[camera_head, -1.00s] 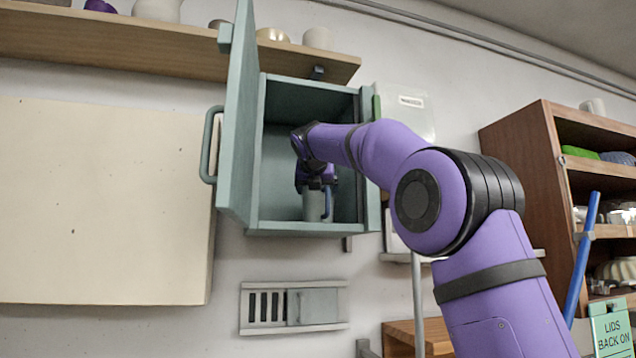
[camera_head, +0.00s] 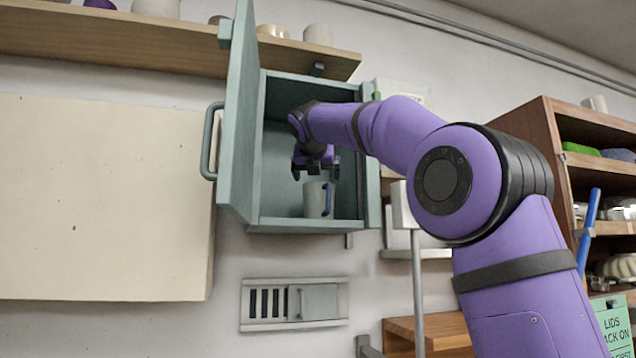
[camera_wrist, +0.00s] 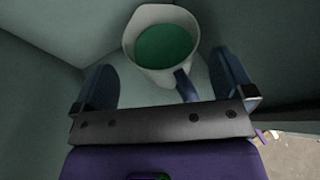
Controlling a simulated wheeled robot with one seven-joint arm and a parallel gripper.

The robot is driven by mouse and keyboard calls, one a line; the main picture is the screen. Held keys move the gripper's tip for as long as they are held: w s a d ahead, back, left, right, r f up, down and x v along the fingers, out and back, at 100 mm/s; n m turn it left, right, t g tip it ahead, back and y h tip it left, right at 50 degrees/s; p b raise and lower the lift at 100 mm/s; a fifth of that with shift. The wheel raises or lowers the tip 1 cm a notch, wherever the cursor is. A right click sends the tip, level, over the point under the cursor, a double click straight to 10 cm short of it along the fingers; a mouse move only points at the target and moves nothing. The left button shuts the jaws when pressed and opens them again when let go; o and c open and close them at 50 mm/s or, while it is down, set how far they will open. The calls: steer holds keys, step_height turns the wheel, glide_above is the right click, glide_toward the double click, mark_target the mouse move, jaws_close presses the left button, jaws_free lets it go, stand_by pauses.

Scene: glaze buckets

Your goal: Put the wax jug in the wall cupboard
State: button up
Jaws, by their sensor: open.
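The wax jug (camera_head: 314,200) is pale grey with a blue handle and stands upright on the floor of the wall cupboard (camera_head: 306,226). In the wrist view the jug (camera_wrist: 140,50) shows from above with green inside, ahead of my fingers. My gripper (camera_head: 315,172) is open and empty inside the cupboard, above the jug and apart from it. In the wrist view my gripper (camera_wrist: 168,85) has its two fingers spread wide. The cupboard is grey-green, and its door (camera_head: 238,120) stands open to the left with a bar handle.
A wooden shelf (camera_head: 150,44) with several pots runs above the cupboard. A cream panel (camera_head: 100,200) hangs at the left. A brown shelf unit (camera_head: 535,125) stands at the right. A slotted vent (camera_head: 293,304) is below the cupboard.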

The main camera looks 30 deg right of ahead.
steer(key=v, duration=0.7)
steer(key=shift+s, duration=0.2)
steer(key=shift+a, duration=0.15)
steer(key=s+a+f+m+g+y, duration=0.1)
steer(key=s+f+m+g+y, duration=0.1)
steer(key=s+f+m, duration=0.7)
steer(key=s+a+f+m+g+y, duration=0.2)
steer(key=s+f+m, duration=0.8)
steer(key=f, duration=1.1)
steer(key=s+a+f+m+g+y, duration=0.1)
steer(key=s+f+m+g+y, duration=0.1)
steer(key=s+f+m, duration=0.8)
steer(key=s+f+y, duration=0.1)
steer(key=s+f, duration=0.4)
steer(key=f, duration=0.1)
steer(key=shift+a+y, duration=0.2)
steer(key=shift+y, duration=0.1)
